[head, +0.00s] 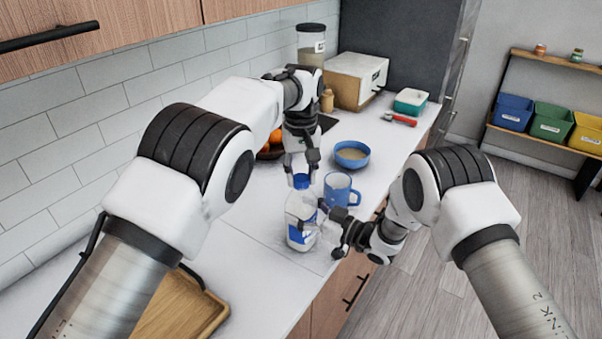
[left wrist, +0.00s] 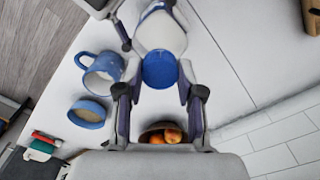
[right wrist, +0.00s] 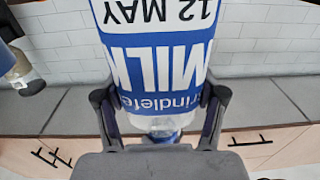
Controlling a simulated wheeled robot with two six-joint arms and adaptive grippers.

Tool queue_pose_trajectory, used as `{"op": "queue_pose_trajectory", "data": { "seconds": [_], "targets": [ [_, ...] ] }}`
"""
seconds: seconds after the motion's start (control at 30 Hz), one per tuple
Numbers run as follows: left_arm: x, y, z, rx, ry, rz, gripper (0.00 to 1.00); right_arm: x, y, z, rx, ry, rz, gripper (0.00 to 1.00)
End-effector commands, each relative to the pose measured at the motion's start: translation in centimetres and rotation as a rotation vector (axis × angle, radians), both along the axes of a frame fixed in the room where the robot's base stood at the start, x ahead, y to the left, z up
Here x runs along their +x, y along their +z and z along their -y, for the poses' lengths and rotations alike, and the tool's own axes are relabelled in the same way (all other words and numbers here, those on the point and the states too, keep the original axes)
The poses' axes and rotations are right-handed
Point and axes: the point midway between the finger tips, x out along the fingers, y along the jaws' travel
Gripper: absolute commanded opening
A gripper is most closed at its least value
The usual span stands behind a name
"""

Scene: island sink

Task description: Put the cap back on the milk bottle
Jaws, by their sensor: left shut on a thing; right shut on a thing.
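The milk bottle (head: 301,218), white with a blue label, stands upright near the counter's front edge. My right gripper (head: 333,226) is shut around its body from the right; the label (right wrist: 165,62) fills the right wrist view, upside down. My left gripper (head: 302,166) points down from above, shut on the blue cap (head: 301,181). The cap sits right over the bottle's mouth, and the left wrist view shows the cap (left wrist: 160,70) in line with the bottle (left wrist: 160,32). The cap hides the mouth, so I cannot tell whether it touches the rim.
A blue mug (head: 341,190) stands close right of the bottle, near my right gripper. Behind are a blue bowl (head: 352,154) and oranges (head: 275,137). A wooden tray (head: 185,310) lies at the front left. The counter left of the bottle is clear.

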Motion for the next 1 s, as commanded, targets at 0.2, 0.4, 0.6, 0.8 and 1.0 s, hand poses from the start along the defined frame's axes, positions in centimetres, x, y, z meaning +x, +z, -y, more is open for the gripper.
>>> {"op": "queue_pose_trajectory", "data": {
  "seconds": [0.2, 0.4, 0.6, 0.8, 1.0],
  "targets": [
    [0.0, -0.1, 0.0, 0.001, -0.148, -0.001, 0.0, 0.0, 0.0, 0.0, 0.001, 0.0, -0.001, 0.0],
    [0.0, -0.1, -0.1, 0.001, -0.144, -0.001, 0.65, 0.0, 0.0, 0.0, 0.001, 0.0, -0.001, 0.0],
    [0.0, -0.1, 0.0, 0.001, -0.144, -0.001, 0.66, 0.0, 0.0, 0.0, 0.001, 0.0, -0.001, 0.0],
    [0.1, 0.6, 0.0, 0.001, -0.144, 0.002, 0.66, 0.0, 0.0, 0.0, 0.0, 0.0, 0.0, 0.0],
    [0.1, 4.0, 0.0, 0.0, -0.145, 0.003, 0.66, 0.0, 0.0, 0.0, 0.0, 0.0, 0.0, 0.0]
  ]
}}
